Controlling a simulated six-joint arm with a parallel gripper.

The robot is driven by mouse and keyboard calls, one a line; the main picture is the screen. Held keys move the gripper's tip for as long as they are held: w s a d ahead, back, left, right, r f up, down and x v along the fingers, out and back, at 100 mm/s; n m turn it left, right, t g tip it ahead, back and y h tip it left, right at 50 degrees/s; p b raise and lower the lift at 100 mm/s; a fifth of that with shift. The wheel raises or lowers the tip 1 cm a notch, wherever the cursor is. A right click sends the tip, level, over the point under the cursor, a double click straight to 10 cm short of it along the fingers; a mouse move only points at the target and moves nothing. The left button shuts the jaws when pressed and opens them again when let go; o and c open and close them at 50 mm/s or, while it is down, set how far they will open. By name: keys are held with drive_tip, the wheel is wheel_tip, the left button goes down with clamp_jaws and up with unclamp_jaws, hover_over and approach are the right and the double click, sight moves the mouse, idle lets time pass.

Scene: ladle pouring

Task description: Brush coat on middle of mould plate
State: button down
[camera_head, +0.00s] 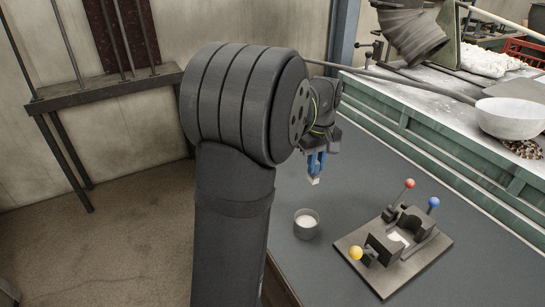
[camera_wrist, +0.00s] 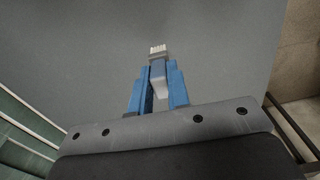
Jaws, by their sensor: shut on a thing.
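My gripper (camera_head: 316,163) hangs over the dark table, its blue fingers shut on a small brush (camera_head: 313,180). In the wrist view the brush (camera_wrist: 157,50) sticks out past the fingers (camera_wrist: 157,88), with pale bristles at its tip. A small grey cup (camera_head: 306,228) with white contents stands on the table below and slightly left of the brush. The mould device (camera_head: 430,262) lies to the right, a flat base with dark blocks and red, blue and yellow knobs. A pale patch (camera_head: 399,238) shows between its blocks. The brush is apart from both.
A green-sided bench (camera_head: 440,140) runs along the back right. On it are a white bowl (camera_head: 511,118), a long-handled ladle and white powder (camera_head: 490,62). The table (camera_head: 350,180) is bare between the cup and the mould device.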

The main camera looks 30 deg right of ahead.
drive_tip(key=s+d+r+n, duration=0.15)
drive_tip(key=s+d, duration=0.25)
drive_tip(key=s, duration=0.9)
drive_tip(key=s+d+r, duration=0.2)
drive_tip(key=s+d, duration=0.2)
drive_tip(key=s, duration=0.9)
drive_tip(key=shift+d+f, duration=0.1)
drive_tip(key=shift+f, duration=2.8)
drive_tip(key=shift+f, duration=0.6)
drive_tip(key=shift+a, duration=0.2)
drive_tip(key=shift+a, duration=0.45)
drive_tip(key=shift+d, duration=1.25)
